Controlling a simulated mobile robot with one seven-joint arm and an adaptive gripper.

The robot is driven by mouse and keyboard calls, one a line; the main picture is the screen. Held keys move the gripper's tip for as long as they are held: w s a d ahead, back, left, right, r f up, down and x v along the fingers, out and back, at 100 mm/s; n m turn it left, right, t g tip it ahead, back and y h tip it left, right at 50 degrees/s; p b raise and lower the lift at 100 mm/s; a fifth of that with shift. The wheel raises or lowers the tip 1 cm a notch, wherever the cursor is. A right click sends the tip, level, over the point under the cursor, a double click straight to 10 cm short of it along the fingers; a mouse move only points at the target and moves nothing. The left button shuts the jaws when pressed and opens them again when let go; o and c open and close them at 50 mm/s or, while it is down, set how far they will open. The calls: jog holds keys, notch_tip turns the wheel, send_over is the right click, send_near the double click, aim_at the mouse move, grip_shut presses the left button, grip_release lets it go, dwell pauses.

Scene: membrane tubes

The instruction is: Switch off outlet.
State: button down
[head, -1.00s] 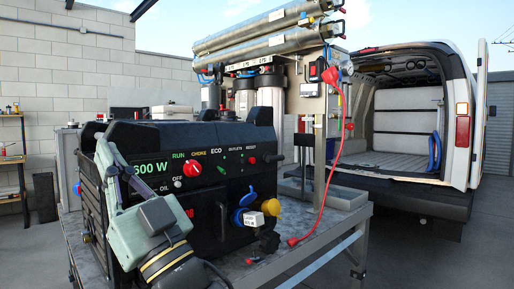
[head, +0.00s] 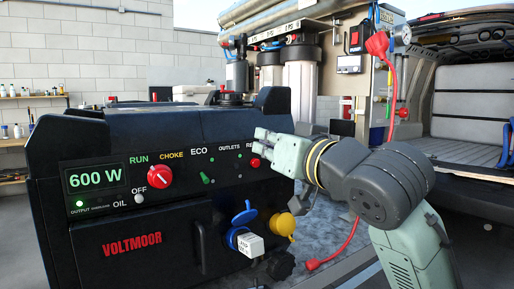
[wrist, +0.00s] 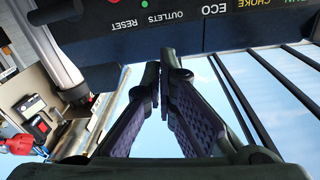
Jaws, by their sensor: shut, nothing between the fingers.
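The generator (head: 100,142) has a front panel with RUN, CHOKE, ECO, OUTLETS and RESET labels. The OUTLETS label (head: 231,149) is right of ECO in the head view, with a small green light below it. The switch under OUTLETS is too small to make out clearly. A green-tipped toggle (head: 206,178) sits under ECO. My gripper (head: 258,143) is shut and empty at the panel's right end, close to the red RESET button (head: 254,163). In the wrist view, the fingertips (wrist: 160,72) meet just short of the panel edge; the OUTLETS label (wrist: 166,15) reads upside down.
A blue cap (head: 244,215), a yellow cap (head: 281,224) and a plugged white connector (head: 251,244) stick out below the panel. A red cable (head: 345,245) hangs at the right. Filter cylinders (head: 300,85) stand behind. The van (head: 470,110) is at the right.

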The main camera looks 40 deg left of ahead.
jog(key=shift+w+d, duration=0.15)
jog(key=shift+w, duration=0.1)
jog(key=p, duration=0.3)
send_over(233, 167)
jog(key=w+d, duration=0.2)
jog(key=f, duration=0.1)
jog(key=s+f, duration=0.1)
jog(key=shift+d+f, duration=0.15)
jog(key=shift+f, duration=0.2)
jog(key=shift+s+f, duration=0.15)
jog(key=shift+f, duration=0.25)
jog(key=shift+f+b, duration=0.2)
jog(key=shift+b, duration=0.2)
